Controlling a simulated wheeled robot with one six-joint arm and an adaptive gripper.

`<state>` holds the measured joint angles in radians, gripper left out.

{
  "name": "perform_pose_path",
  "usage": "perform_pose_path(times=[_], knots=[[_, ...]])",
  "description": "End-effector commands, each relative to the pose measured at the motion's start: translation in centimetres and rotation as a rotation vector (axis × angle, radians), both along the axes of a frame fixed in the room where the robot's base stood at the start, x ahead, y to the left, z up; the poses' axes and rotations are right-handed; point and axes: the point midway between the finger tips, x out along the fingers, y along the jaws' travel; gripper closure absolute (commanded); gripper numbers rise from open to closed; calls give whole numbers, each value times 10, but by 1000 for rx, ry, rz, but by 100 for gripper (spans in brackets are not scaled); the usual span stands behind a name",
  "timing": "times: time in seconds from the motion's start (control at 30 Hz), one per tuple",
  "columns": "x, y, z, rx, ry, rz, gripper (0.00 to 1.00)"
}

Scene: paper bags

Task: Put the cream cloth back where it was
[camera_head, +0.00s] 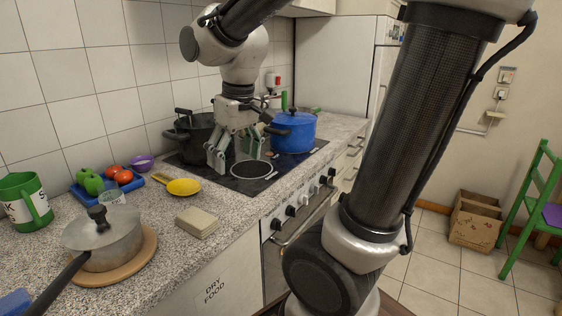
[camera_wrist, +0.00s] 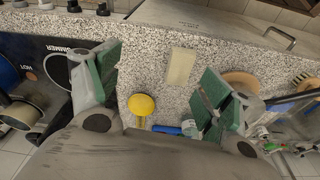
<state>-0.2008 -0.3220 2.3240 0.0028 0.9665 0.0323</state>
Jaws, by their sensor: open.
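The cream cloth (camera_head: 197,222) is a small folded, block-like piece lying on the speckled counter, near its front edge. In the wrist view the cream cloth (camera_wrist: 180,67) shows as a pale rectangle between my two fingers in the picture. My gripper (camera_head: 236,156) is open and empty, fingers pointing down, above the front left part of the black hob. It is apart from the cloth, which lies nearer the head camera. My gripper's spread green-padded fingers (camera_wrist: 160,78) also show in the wrist view.
A yellow ladle (camera_head: 184,187) lies just behind the cloth. A lidded grey saucepan (camera_head: 110,240) stands on a round wooden board to the left. A black pot (camera_head: 190,135) and a blue pot (camera_head: 293,132) stand on the hob. Bare counter surrounds the cloth.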

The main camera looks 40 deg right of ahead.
Motion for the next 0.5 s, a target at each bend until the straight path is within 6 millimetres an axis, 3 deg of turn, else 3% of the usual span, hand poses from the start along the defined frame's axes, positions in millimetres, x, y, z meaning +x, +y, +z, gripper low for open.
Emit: perform_pose_path(times=[0.1, 0.2, 0.33, 0.5], knots=[[-47, -32, 12, 11, -88, -76, 21], [-79, -49, 13, 13, -143, -123, 21], [-103, -59, 11, 13, -187, -160, 21], [-111, -62, 10, 11, -203, -173, 21]])
